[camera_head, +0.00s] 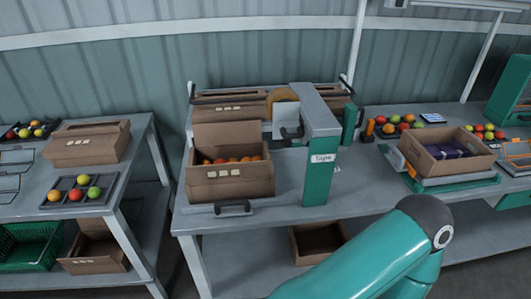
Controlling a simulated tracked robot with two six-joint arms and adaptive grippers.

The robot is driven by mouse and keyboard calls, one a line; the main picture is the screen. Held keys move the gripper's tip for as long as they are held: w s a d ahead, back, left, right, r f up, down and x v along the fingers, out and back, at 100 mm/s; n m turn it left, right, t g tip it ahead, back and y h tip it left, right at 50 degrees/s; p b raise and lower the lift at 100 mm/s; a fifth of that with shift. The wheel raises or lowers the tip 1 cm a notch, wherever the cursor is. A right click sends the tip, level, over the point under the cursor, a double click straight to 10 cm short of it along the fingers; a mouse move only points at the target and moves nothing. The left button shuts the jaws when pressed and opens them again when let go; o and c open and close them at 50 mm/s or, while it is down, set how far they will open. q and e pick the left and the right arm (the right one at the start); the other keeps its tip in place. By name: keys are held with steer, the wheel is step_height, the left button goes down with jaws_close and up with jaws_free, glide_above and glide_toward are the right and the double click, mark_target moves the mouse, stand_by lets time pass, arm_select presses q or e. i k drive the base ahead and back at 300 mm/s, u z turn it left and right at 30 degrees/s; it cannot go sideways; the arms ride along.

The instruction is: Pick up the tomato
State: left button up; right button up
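Several tomatoes are in view, and I cannot tell which single one is meant. More red, orange, yellow and green tomatoes (408,118) stand in groups on the right table. Neither of my grippers is in view; only a green link of my arm shows at the bottom right.
A green tape machine (321,172) stands beside the open box. A closed box (87,142) is on the left table (30,204). An open box with purple contents (412,151) sits on the right. A green crate (28,247) is on the lower left shelf.

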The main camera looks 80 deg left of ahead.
mark_target(94, 191)
steer(key=z, duration=1.45)
steer(key=i, duration=0.1)
steer(key=u, duration=2.4)
steer(key=i, duration=0.2)
steer(key=u, duration=2.2)
steer(key=i, duration=0.3)
steer(key=u, duration=1.55)
steer(key=k, duration=0.6)
steer(key=u, duration=0.5)
steer(key=i, duration=1.65)
steer(key=z, duration=0.45)
